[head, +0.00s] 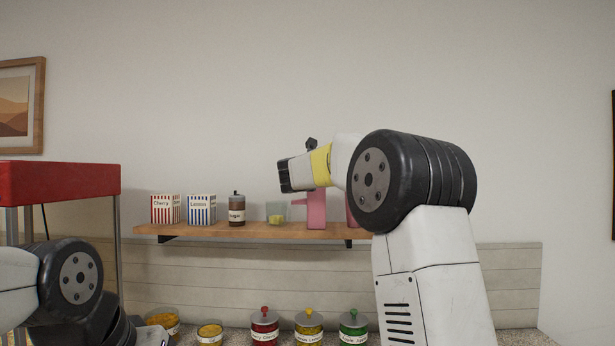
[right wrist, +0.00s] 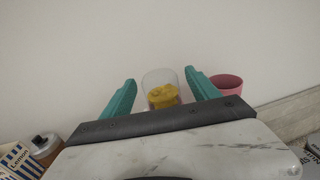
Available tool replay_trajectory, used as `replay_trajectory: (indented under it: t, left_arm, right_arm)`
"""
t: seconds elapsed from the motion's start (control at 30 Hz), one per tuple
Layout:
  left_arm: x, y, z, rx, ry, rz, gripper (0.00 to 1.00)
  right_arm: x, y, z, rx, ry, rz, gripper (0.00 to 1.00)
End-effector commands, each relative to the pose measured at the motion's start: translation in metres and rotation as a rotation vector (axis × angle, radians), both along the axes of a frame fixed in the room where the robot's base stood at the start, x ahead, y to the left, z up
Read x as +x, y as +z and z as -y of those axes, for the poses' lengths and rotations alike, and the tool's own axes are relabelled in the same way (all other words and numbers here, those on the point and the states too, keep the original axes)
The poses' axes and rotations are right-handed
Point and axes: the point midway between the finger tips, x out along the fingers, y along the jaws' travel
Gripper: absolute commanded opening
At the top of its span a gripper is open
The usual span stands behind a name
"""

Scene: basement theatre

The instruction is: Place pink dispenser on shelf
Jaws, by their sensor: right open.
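A pink dispenser (head: 316,212) stands on the wooden shelf (head: 250,231), partly hidden behind my right arm. A second pink patch (head: 351,214) shows just right of it; I cannot tell whether it is a separate thing. My right gripper (head: 288,176) is above the shelf, near the top of the pink dispenser. In the right wrist view its teal fingers (right wrist: 160,78) are open.
On the shelf stand a cherry box (head: 165,209), a lemon box (head: 201,209), a sugar jar (head: 237,209) and the clear cup (head: 276,213). Several lidded jars (head: 309,325) stand below. A red-topped machine (head: 70,178) is at left. The wall above the shelf is clear.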

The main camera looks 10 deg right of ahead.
Motion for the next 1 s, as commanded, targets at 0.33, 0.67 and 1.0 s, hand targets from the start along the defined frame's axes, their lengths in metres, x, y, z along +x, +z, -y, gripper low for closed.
replay_trajectory:
  t: [0.33,0.67,1.0]
  left_arm:
    - [0.0,0.0,0.0,0.0,0.0,0.0,0.24]
    - [0.0,0.0,0.0,0.0,0.0,0.0,0.24]
    - [0.0,0.0,0.0,0.0,0.0,0.0,0.24]
  right_arm:
    - [-0.07,0.001,-0.027,-0.001,0.005,0.002,0.7]
    - [-0.097,0.0,-0.037,-0.001,0.002,0.001,0.7]
    - [-0.124,-0.028,0.0,0.255,-0.059,-0.029,0.7]
